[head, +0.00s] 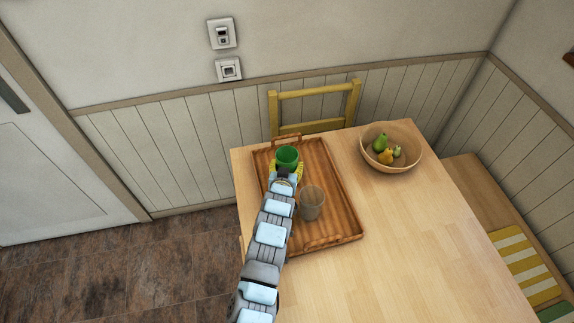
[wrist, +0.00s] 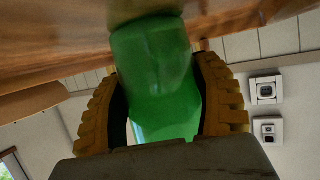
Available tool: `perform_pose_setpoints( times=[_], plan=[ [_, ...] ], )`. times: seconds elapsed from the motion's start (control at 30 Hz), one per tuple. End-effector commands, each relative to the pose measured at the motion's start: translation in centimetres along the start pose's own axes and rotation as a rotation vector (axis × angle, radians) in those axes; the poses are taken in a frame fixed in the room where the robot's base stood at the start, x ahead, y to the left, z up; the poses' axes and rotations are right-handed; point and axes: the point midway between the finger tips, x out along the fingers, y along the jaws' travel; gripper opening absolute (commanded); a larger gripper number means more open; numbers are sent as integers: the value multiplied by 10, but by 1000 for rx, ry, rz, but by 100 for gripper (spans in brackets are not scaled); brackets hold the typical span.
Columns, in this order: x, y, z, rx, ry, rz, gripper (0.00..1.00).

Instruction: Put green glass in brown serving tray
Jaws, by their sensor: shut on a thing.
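The green glass (head: 287,154) is upright in the head view, over the far left part of the brown serving tray (head: 340,195). My gripper (head: 286,167) has its yellow fingers on either side of the glass and is shut on it. The wrist view shows the green glass (wrist: 155,75) between the two ridged yellow fingers, its end close to the brown wood. I cannot tell whether the glass touches the tray. My arm hides part of the tray's left side.
A brownish see-through glass (head: 311,203) stands in the tray, right of my arm. A wooden bowl (head: 412,160) with green and yellow fruit stands right of the tray. A yellow chair (head: 315,91) is behind the table. The table's (head: 430,240) front right is clear.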

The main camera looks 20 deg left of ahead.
Motion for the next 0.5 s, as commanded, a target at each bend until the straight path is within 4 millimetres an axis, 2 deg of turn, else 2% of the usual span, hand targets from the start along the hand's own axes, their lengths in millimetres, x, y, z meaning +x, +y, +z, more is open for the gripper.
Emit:
perform_pose_setpoints(
  times=[0.03,0.07,0.13,0.5],
  plan=[
    [1,0,1,0,1,0,26],
    [0,0,0,0,1,0,76],
    [0,0,0,0,1,0,96],
    [-1,0,-2,0,0,0,96]
  ],
)
